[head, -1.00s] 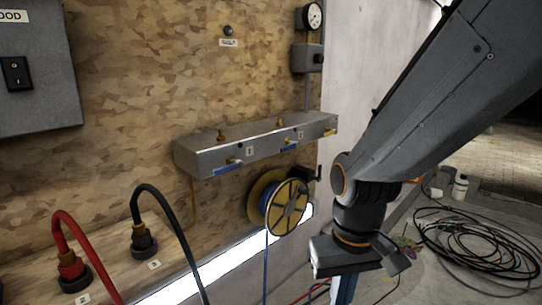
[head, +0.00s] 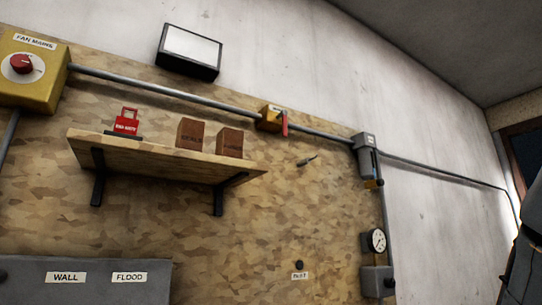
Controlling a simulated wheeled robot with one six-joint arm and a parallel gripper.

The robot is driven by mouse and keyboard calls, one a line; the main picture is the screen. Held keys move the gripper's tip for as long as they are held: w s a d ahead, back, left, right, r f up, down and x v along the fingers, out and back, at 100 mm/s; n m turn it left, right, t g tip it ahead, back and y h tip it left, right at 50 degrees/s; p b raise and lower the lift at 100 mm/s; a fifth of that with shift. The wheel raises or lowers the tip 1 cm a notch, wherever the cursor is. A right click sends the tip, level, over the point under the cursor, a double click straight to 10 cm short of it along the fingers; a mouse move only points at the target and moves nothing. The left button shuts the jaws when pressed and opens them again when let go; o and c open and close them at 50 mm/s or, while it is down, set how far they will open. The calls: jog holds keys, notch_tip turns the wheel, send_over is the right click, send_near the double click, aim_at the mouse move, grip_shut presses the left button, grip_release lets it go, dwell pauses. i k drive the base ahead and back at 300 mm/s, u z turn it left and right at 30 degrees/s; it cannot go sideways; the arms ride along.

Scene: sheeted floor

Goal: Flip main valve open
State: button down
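No label reading main valve can be made out. A yellow valve body (head: 270,118) sits in the grey pipe high on the board, with a red lever (head: 284,124) that hangs down across the pipe. Further right, under a grey box (head: 364,141) on the pipe, is a fitting with a blue part and a yellow end (head: 373,183); its lever's position is hard to tell. My gripper is out of view. Only a dark part of my arm shows at the right edge.
A wooden shelf (head: 150,152) holds a red padlock-shaped item (head: 126,122) and two brown blocks. A yellow box with a red knob (head: 22,65) is at upper left. A pressure gauge (head: 375,241) is at lower right.

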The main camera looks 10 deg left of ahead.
aim_at(283, 114)
jog(key=u, duration=0.65)
jog(key=i, duration=0.2)
jog(key=u, duration=0.05)
